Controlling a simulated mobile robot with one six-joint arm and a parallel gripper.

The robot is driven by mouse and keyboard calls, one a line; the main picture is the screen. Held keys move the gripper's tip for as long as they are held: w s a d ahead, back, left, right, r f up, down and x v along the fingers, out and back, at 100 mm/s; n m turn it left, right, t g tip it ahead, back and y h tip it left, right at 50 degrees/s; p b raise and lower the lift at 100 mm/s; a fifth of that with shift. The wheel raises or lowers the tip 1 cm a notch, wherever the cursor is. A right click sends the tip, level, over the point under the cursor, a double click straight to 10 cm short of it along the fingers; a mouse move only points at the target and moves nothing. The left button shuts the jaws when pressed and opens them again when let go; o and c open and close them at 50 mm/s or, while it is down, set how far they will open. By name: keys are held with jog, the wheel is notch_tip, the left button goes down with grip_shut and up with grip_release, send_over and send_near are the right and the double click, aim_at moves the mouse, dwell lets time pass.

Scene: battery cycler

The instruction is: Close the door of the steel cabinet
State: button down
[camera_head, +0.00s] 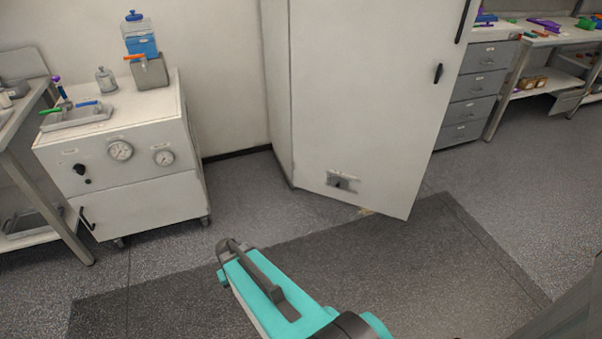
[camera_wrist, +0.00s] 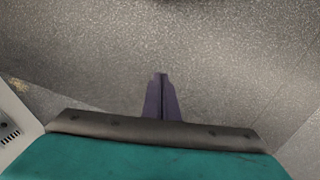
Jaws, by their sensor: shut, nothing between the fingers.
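The steel cabinet (camera_head: 279,100) is a tall pale cabinet against the wall in the head view; its top is cut off. Its door (camera_head: 360,100) stands ajar, with the lower right corner swung out over the floor. The cabinet's interior is hidden. My gripper (camera_wrist: 161,78) is shut and empty above bare floor in the wrist view. My teal arm end is in front of the cabinet, apart from the door.
A white wheeled unit (camera_head: 130,165) with gauges stands left of the cabinet. A grey drawer unit (camera_head: 476,88) and a bench are to the right. The dark floor mat (camera_head: 400,265) in front is clear. A pale slotted panel (camera_wrist: 12,130) is at the wrist view's left edge.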

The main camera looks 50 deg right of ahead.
jog(key=s+a+f+n+g, duration=0.1)
jog(key=s+a+f+g, duration=0.1)
jog(key=s+a, duration=0.5)
jog(key=s+a+f+n+g, duration=0.2)
jog(key=s+a, duration=0.5)
jog(key=s, duration=0.5)
jog(key=shift+s+f+n+y, duration=0.15)
jog(key=shift+n+y, duration=0.15)
jog(key=shift+y, duration=0.1)
